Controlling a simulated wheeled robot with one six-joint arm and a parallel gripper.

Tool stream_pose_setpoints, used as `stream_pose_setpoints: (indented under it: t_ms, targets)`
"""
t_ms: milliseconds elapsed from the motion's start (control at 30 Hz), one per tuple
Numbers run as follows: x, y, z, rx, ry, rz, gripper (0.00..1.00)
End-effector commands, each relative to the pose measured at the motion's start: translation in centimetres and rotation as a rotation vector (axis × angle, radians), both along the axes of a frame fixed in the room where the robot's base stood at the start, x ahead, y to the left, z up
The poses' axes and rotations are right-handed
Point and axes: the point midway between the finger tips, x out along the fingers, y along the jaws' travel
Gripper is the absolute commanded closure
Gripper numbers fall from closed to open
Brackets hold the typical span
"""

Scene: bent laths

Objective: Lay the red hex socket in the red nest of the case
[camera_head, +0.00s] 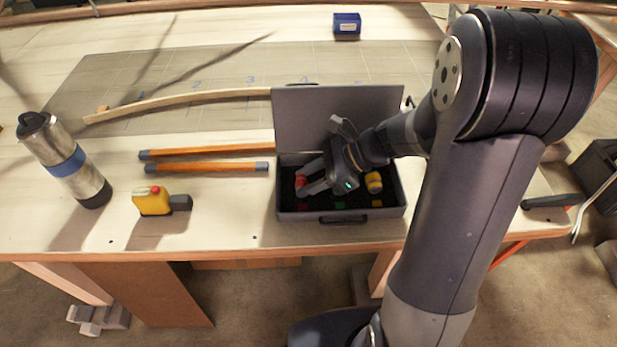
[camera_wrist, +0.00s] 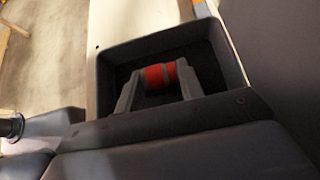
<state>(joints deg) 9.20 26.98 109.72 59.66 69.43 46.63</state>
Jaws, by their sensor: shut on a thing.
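The open grey case (camera_head: 293,215) stands near the table's front edge with its lid raised at the back. My gripper (camera_head: 305,186) is inside the left part of the case, shut on the red hex socket (camera_head: 300,181). In the wrist view the red socket (camera_wrist: 158,76) lies across between the two fingertips (camera_wrist: 157,88), over the dark case floor. I cannot tell whether it touches the floor. A red mark (camera_head: 303,206) shows at the front left of the case, with green and yellow marks to its right. A yellow socket (camera_head: 373,182) sits at the right in the case.
Two orange rods (camera_head: 205,167) with grey ends lie left of the case. A yellow tape measure (camera_head: 152,201) and a steel bottle (camera_head: 62,160) stand further left. A bent lath (camera_head: 190,98) and a blue box (camera_head: 347,26) are behind. The front left tabletop is clear.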

Motion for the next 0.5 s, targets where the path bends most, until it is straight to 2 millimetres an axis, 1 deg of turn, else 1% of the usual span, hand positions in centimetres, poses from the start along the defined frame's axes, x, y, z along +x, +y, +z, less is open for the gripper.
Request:
stream_pose_setpoints:
  t_ms: [300,467,500]
  targets:
    - [0.0,0.01,-0.72,0.0,0.0,0.0,0.87]
    - [0.0,0.01,-0.63,0.0,0.0,0.0,0.87]
    - [0.0,0.01,-0.63,0.0,0.0,0.0,0.61]
